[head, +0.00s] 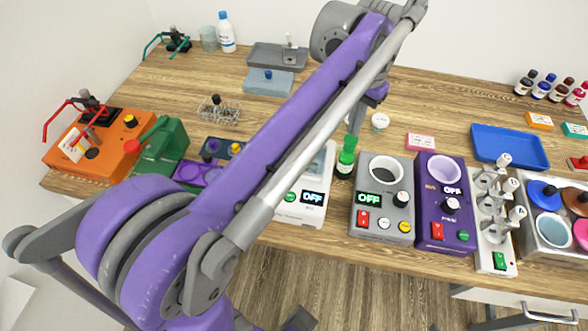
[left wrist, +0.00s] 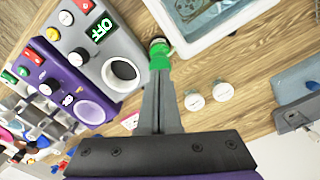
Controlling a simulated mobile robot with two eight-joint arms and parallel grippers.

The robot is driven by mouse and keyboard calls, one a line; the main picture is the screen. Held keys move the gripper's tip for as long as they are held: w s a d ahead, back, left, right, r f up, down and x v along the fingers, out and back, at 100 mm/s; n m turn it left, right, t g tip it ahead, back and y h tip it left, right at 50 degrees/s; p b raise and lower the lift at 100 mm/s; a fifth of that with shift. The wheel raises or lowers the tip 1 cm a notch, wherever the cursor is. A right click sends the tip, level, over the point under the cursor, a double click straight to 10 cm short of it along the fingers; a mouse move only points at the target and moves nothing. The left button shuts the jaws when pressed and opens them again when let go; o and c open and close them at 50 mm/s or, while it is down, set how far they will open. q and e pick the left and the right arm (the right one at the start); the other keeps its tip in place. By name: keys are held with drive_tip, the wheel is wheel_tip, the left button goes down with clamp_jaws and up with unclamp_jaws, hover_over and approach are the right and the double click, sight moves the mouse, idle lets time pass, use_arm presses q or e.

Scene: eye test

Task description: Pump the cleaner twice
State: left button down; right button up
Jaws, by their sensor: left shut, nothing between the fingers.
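A small green bottle (head: 346,160), which looks like the cleaner, stands upright on the table between a white device and a grey device. My left gripper (head: 352,131) is shut and empty, pointing down over the top of this bottle. In the left wrist view the closed fingertips (left wrist: 159,74) overlap the green bottle top (left wrist: 160,55). I cannot tell whether they touch it or hover just above. The fingers hide part of the bottle. My right gripper is not in view.
A grey device (head: 383,222) and a purple device (head: 442,235) stand right of the bottle. A white device (head: 312,215) showing OFF stands left, partly behind my arm. A small white-lidded jar (head: 379,122) is behind the bottle. A blue tray (head: 510,165) lies farther right.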

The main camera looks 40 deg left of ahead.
use_arm(q)
drive_tip(key=shift+f, duration=0.1)
drive_tip(key=shift+f+b, duration=0.7)
drive_tip(key=shift+f, duration=0.6)
drive_tip(key=shift+r, duration=0.2)
drive_tip(key=shift+r+p, duration=1.15)
drive_tip(key=shift+r, duration=0.15)
drive_tip(key=shift+f, duration=0.25)
